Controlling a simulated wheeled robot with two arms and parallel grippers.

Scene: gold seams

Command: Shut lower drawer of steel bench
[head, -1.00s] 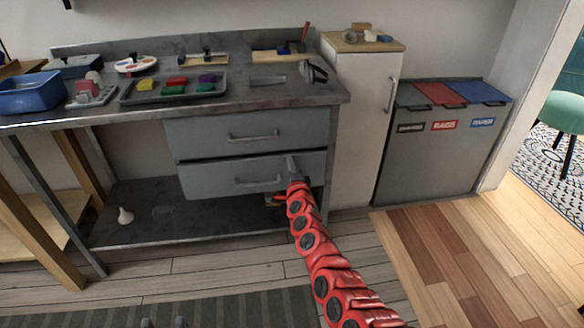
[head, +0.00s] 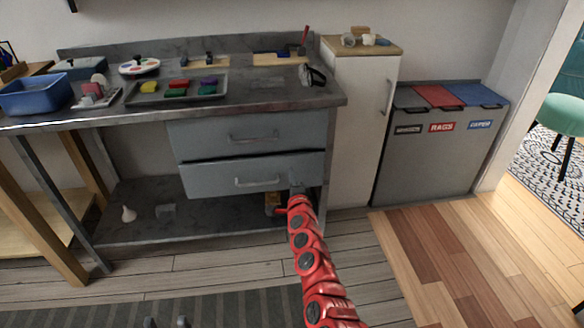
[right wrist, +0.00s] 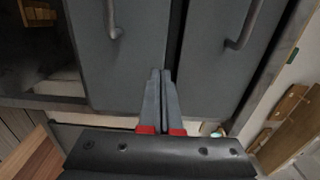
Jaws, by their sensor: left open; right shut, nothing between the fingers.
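The steel bench (head: 330,97) has two grey drawers. The lower drawer (head: 220,178), with a bar handle (head: 258,181), looks nearly flush under the upper drawer (head: 210,138); a thin dark gap runs between them. I cannot tell if it is fully closed. My right gripper (head: 296,190), on the red arm, is shut and empty at the right end of the lower drawer's front. In the right wrist view its fingertips (right wrist: 160,74) point at the lower drawer front (right wrist: 120,70), seemingly touching it. My left gripper (head: 166,322) is open at the bottom edge, mostly out of frame.
A white cabinet (head: 355,130) stands right beside the bench, then grey sorting bins (head: 430,160). A tray (head: 150,97) and a blue bin (head: 35,97) are on the benchtop. The floor in front is open.

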